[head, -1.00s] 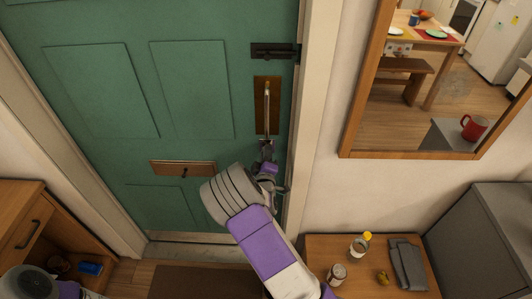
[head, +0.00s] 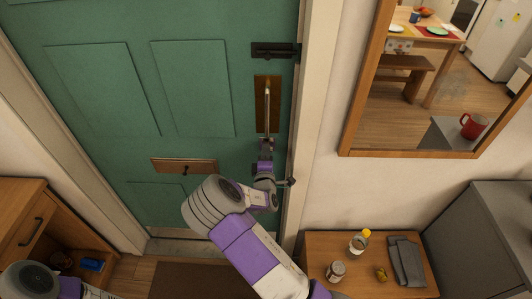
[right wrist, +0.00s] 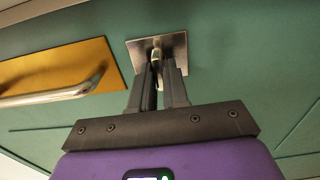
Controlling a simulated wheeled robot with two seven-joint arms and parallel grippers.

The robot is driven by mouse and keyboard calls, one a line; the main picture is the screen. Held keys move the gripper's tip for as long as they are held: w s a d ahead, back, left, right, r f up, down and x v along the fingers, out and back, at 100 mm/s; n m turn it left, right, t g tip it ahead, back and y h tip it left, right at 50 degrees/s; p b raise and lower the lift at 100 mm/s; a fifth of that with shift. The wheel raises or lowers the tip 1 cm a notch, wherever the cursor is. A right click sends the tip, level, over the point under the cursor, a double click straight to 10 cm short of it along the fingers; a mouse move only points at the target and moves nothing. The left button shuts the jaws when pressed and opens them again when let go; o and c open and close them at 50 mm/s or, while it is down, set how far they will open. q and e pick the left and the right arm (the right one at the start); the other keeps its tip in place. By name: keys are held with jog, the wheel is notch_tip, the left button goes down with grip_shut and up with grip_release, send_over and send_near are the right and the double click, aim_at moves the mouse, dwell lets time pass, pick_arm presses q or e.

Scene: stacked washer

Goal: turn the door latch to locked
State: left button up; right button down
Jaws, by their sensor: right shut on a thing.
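The green door (head: 190,90) is in front of me in the head view. The latch shows in the right wrist view as a square metal plate (right wrist: 177,44) with a small pale turn piece (right wrist: 155,56). My right gripper (right wrist: 157,70) is shut on that turn piece, one finger on each side. In the head view my right gripper (head: 265,143) reaches the door just below the pull handle (head: 267,103), and it hides most of the latch. My left gripper is out of view; part of my left arm shows at the lower left.
The handle's brass plate (right wrist: 60,75) lies close to the left of my fingers in the right wrist view. A dark bolt (head: 274,51) is higher up, and a mail slot (head: 184,167) lies left. A small table (head: 312,255) with jars stands right, below a mirror (head: 425,85).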

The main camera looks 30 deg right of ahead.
jog(key=c, duration=1.2)
grip_release()
jog(key=p+v, duration=0.1)
jog(key=v, duration=0.6)
jog(key=shift+s+a, duration=0.15)
jog(key=shift+s, duration=0.15)
